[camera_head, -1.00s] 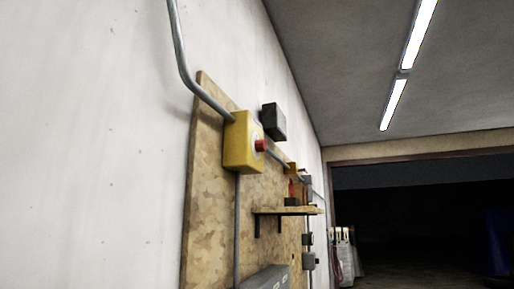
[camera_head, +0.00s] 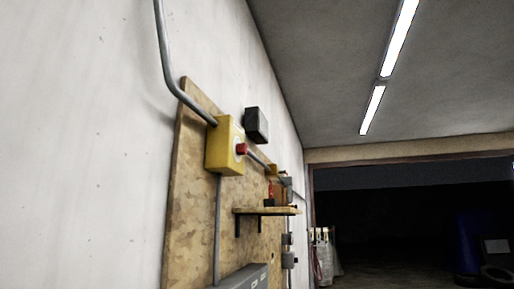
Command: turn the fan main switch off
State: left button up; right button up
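A yellow box (camera_head: 223,147) with a red knob or button (camera_head: 241,149) on its face is mounted on a wooden board (camera_head: 190,200) on the left wall. I cannot tell which of these is the fan main switch, and no labels are readable. Neither of my grippers is in view.
A small wooden shelf (camera_head: 268,211) juts from the board, with a red item on it. A dark grey box (camera_head: 256,124) is above. A grey case (camera_head: 243,278) is at the bottom. A dark, wide opening (camera_head: 400,220) is at the right.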

aim_at(242, 149)
jog(key=k, duration=0.4)
jog(key=z, duration=1.25)
jog(key=i, duration=1.2)
jog(key=u, duration=0.35)
